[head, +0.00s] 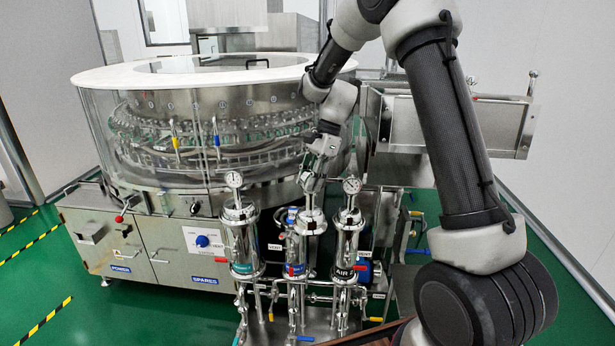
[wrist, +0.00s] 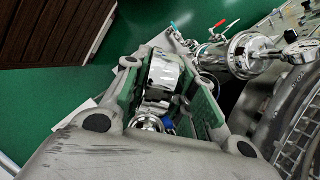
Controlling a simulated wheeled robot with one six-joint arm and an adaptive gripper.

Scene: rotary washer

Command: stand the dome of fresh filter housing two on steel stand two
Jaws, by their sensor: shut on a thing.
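My gripper (head: 313,184) is shut on a shiny steel dome (head: 312,222), held upright below it in the head view. In the wrist view, the green-padded fingers of my gripper (wrist: 167,78) close on both sides of the dome (wrist: 163,75).
A left housing (head: 240,240) and a right housing marked AIR (head: 346,250), both with gauges, flank the middle stand closely. The round glass-walled washer (head: 150,150) stands behind. Red-handled valves show by a housing (wrist: 235,55) in the wrist view. Green floor (head: 40,270) is clear at left.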

